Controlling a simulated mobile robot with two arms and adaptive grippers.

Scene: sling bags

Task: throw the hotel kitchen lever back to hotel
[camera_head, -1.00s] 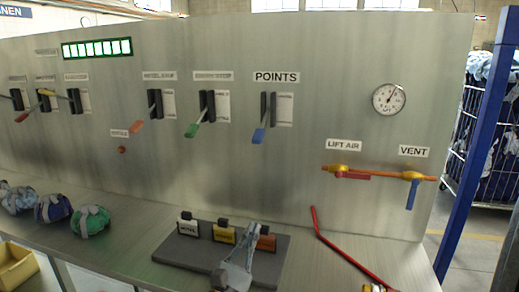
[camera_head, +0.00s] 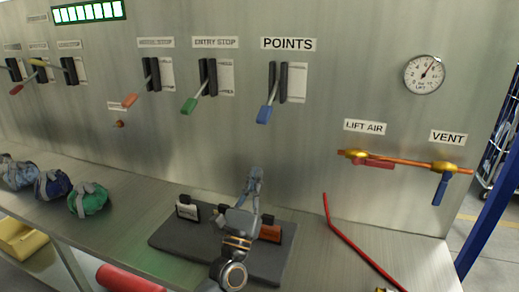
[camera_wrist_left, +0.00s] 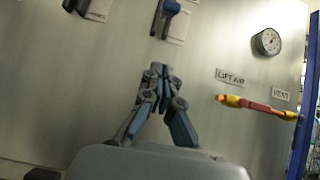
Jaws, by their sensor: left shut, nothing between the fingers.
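The grey panel carries slotted levers whose handles stick out: a blue one (camera_head: 264,114) under POINTS, a green one (camera_head: 189,105) under ENTRY STOP, an orange one (camera_head: 130,100), and a red one (camera_head: 16,89) and a yellow one (camera_head: 42,63) at the far left. Labels over the left levers are too blurred to read, so I cannot tell which is the hotel kitchen lever. My left gripper (camera_head: 256,174) is shut and empty, above the dark block tray and below the blue lever, touching no lever. Its shut fingertips also show in the left wrist view (camera_wrist_left: 158,72). My right gripper is out of view.
The dark tray (camera_head: 170,240) on the bench holds small labelled blocks, partly hidden by my arm. A red bar (camera_head: 350,243) lies to its right. Tied cloth bundles (camera_head: 88,199) sit at left. The LIFT AIR and VENT pipe (camera_head: 405,161) juts out at right.

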